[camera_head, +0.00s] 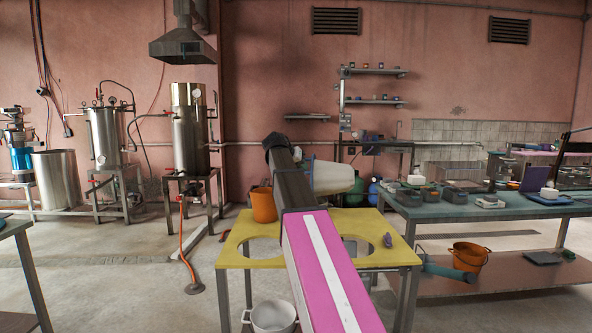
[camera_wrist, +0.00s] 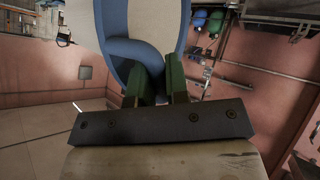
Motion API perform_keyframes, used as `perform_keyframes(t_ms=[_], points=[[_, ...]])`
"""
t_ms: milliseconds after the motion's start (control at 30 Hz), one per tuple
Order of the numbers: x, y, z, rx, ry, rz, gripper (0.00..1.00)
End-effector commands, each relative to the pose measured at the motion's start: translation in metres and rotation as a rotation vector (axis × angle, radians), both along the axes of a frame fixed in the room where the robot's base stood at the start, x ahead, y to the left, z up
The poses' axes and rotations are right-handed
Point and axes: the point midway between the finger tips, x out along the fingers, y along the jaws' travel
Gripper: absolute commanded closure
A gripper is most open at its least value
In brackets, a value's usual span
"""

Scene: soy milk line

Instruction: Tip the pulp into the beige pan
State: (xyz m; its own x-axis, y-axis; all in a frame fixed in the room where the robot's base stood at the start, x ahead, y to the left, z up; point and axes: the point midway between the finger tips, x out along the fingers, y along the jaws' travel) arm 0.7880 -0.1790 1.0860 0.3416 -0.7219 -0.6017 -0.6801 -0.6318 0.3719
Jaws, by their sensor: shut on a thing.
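My gripper (camera_wrist: 155,68) has two green fingers, shut on the blue loop-shaped handle of a pale container (camera_wrist: 148,20) with blue edging. In the head view the container (camera_head: 332,177) shows beside the end of my arm, above the back of the yellow table; its contents are hidden. My fingers are hidden by my arm there. An off-white two-handled pot (camera_head: 272,317) stands low at the front of the yellow table. I cannot tell whether it is the beige pan. No pulp is visible.
The yellow table (camera_head: 235,250) has two large round cutouts. An orange bucket (camera_head: 263,205) stands at its back left, and a small purple object (camera_head: 387,240) lies on its right. A green table (camera_head: 480,208) with several containers stands at the right. Steel tanks stand at the left.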

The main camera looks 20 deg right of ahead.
Motion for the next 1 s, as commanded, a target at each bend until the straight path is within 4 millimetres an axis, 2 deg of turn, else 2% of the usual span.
perform_keyframes(t_ms=[433, 733, 1000], points=[[-0.019, -0.04, 0.017, 0.248, -0.108, -0.001, 1.0], [-0.023, -0.05, 0.022, 0.319, -0.138, 0.0, 1.0], [-0.032, -0.07, 0.039, 0.437, -0.188, -0.001, 1.0]])
